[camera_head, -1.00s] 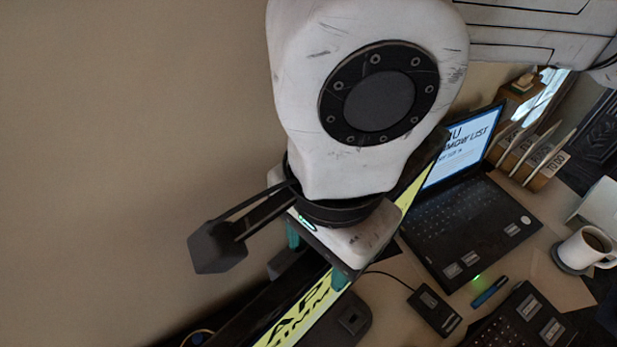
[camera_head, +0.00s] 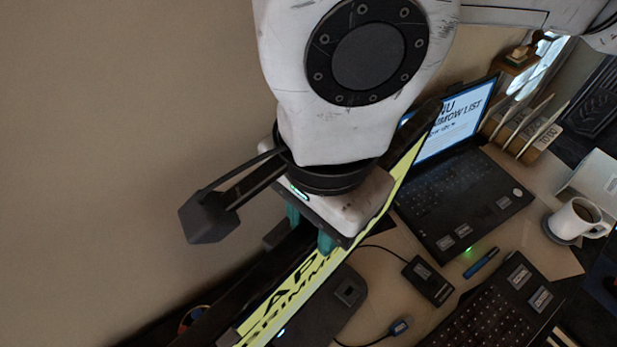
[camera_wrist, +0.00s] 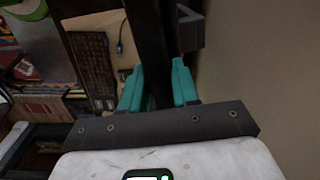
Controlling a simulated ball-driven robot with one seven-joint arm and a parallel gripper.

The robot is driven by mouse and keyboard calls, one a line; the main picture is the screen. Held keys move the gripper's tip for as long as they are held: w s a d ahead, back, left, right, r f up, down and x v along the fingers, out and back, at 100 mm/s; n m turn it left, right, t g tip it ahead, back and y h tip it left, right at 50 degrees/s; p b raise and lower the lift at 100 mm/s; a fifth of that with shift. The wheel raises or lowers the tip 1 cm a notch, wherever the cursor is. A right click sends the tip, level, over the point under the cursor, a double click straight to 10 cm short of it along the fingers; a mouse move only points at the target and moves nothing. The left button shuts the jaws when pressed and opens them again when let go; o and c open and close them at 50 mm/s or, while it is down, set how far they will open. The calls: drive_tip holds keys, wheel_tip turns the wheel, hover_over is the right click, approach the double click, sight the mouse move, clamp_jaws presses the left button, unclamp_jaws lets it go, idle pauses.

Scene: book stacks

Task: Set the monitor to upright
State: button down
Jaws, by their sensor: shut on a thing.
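The monitor has a dark frame and a bright yellow screen (camera_head: 282,304) with large dark letters, partly cut off by the lower edge of the head view. It runs diagonally under my gripper (camera_head: 311,230). The gripper's teal fingers are shut on the monitor's top edge, one on each side. In the wrist view the dark monitor edge (camera_wrist: 152,45) passes between the two teal fingers (camera_wrist: 157,86). My arm hides the middle of the monitor, and I cannot tell its exact tilt.
A bare wall (camera_head: 120,110) fills the left. The desk to the right holds an open laptop (camera_head: 462,205), a mouse-like black device (camera_head: 428,281), a blue pen (camera_head: 482,262), a keyboard (camera_head: 490,315) and a coffee mug (camera_head: 577,220). A wooden file rack (camera_head: 525,135) stands behind.

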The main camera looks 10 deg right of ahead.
drive_tip(key=shift+w+a+f+b, duration=0.1)
drive_tip(key=shift+w+f+b, duration=0.05)
drive_tip(key=shift+b, duration=0.35)
drive_tip(key=shift+w+a+r+b, duration=0.1)
drive_tip(key=shift+w+r+b, duration=0.1)
drive_tip(key=shift+b, duration=0.35)
drive_tip(key=c, duration=0.9)
unclamp_jaws()
drive_tip(key=r, duration=0.5)
drive_tip(key=r+b, duration=0.1)
drive_tip(key=r, duration=0.4)
drive_tip(key=shift+s+r, duration=0.2)
drive_tip(key=shift+r, duration=0.2)
